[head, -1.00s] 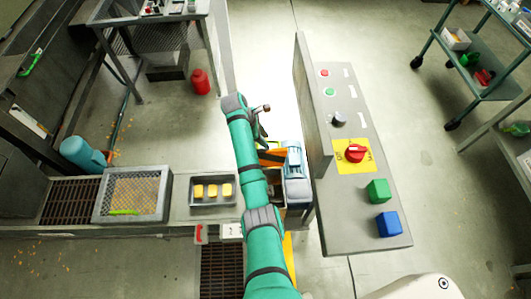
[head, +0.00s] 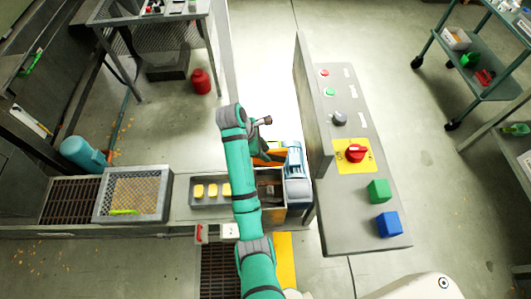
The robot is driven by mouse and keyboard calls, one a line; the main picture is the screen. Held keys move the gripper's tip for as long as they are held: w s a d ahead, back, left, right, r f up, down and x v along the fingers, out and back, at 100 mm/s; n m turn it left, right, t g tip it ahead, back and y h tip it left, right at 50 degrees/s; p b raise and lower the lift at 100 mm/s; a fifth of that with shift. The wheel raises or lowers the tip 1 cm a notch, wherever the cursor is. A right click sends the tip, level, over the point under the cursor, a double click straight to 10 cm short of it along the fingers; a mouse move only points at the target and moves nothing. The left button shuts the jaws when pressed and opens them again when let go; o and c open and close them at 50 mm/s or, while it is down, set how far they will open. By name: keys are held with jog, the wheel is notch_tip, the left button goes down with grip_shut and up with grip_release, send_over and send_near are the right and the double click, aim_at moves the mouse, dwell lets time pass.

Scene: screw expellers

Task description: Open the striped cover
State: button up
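An orange piece with dark parts (head: 276,152), likely the striped cover, shows just right of my arm, at the far side of an open grey box (head: 270,205). Its stripes are too small to make out. It seems to stand raised at the box's back edge, and the box's inside is partly in view. My arm hides its left part. My gripper (head: 258,141) is small and dark, close against the orange piece. I cannot tell whether its fingers are open, shut or touching it.
A blue-grey motor (head: 296,176) sits right of the box. A control panel (head: 335,225) with a red knob (head: 356,153) and green and blue blocks stands further right. A tray with yellow pieces (head: 211,205) and a mesh-covered frame (head: 98,208) lie left.

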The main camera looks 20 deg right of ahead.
jog(key=shift+s, duration=0.45)
dwell(0.5)
jog(key=s+a+f+m+t, duration=0.15)
jog(key=s+f+t, duration=0.25)
jog(key=s+f, duration=0.45)
jog(key=s+a+f+m+t+y, duration=0.1)
jog(key=s+a+f+m+t, duration=0.25)
jog(key=s+a+t, duration=0.35)
jog(key=s+a+r+m+t+y, duration=0.1)
jog(key=s+a+r+m, duration=0.3)
jog(key=s+r, duration=0.5)
jog(key=s+a+r+m+t+y, duration=0.2)
jog(key=s+a+r+m+t, duration=0.1)
jog(key=s+r, duration=0.7)
notch_tip(320, 180, up, 4)
jog(key=a+m, duration=0.1)
jog(key=m, duration=0.1)
jog(key=shift+s+a+f+m+t+y, duration=0.15)
jog(key=shift+s+a+m+t+y, duration=0.15)
jog(key=shift+m+t, duration=0.1)
